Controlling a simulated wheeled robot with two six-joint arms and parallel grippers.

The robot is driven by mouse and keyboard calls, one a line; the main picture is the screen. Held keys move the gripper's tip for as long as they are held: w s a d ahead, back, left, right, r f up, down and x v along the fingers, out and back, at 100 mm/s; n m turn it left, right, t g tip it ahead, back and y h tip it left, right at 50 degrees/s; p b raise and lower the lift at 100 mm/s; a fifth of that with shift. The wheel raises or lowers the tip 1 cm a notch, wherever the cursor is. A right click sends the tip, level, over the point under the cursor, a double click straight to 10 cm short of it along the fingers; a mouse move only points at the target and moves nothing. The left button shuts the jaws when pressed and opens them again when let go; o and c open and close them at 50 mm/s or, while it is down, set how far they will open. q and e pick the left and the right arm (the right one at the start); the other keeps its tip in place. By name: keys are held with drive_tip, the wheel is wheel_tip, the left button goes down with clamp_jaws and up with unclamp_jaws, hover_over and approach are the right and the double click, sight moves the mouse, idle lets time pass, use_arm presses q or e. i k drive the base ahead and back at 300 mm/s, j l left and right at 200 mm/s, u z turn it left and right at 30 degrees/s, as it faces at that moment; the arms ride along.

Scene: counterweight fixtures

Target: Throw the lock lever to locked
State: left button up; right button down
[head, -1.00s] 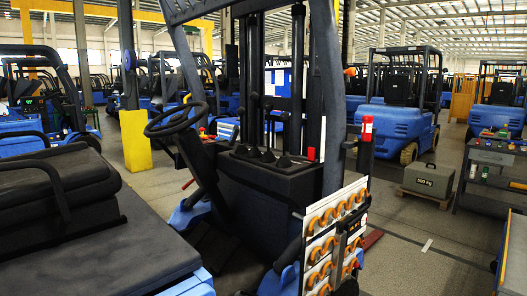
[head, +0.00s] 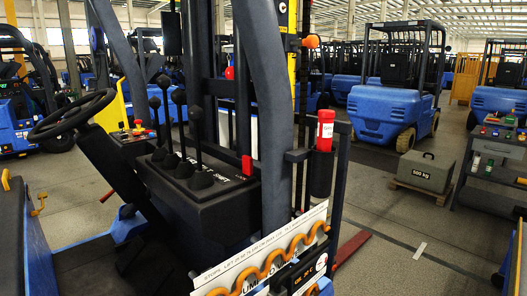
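The forklift's black control console (head: 205,190) stands left of the middle in the head view. Several black levers with round knobs (head: 179,96) rise from it, roughly upright. A short red lever or tab (head: 246,166) stands at the console's right end, beside small white lettering. It looks like the lock lever, but the lettering is too small to read surely. Its lower end and travel slot are hard to make out. Neither of my grippers shows in the head view.
A thick dark post (head: 262,110) rises just right of the console. The steering wheel (head: 72,115) is at left. A panel with orange coils (head: 265,262) stands in front. A grey 500 kg block (head: 424,170) sits on a pallet, with open floor around it.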

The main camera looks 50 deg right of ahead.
sight(247, 160)
drive_tip(key=i+l, duration=0.1)
drive_tip(key=l, duration=1.2)
